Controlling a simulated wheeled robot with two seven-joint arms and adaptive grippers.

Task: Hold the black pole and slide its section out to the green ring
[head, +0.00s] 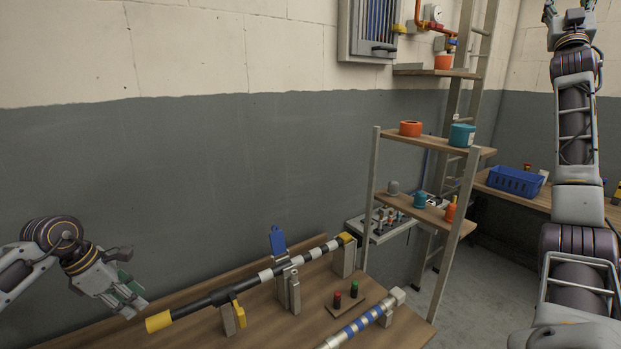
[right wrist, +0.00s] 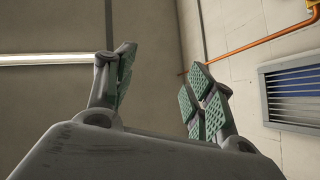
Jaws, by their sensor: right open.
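The black pole (head: 205,301) lies across upright supports on the wooden bench, running from a yellow near end (head: 158,321) up to the right. Its farther part is a black-and-white banded section (head: 300,260) with a yellow piece (head: 346,238) at the far end. I cannot make out a green ring. My left gripper (head: 134,300) is open and empty, just left of the yellow near end and apart from it. My right gripper (head: 567,10) is raised at the top right, also open in the right wrist view (right wrist: 158,85), with nothing between its fingers.
A blue clip (head: 278,240) stands behind the pole. Red and green buttons (head: 346,295) and a silver pole with blue bands (head: 362,324) are in front of it. A shelf rack (head: 440,145) with tape rolls and bottles stands right of the bench; a blue crate (head: 515,182) sits farther right.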

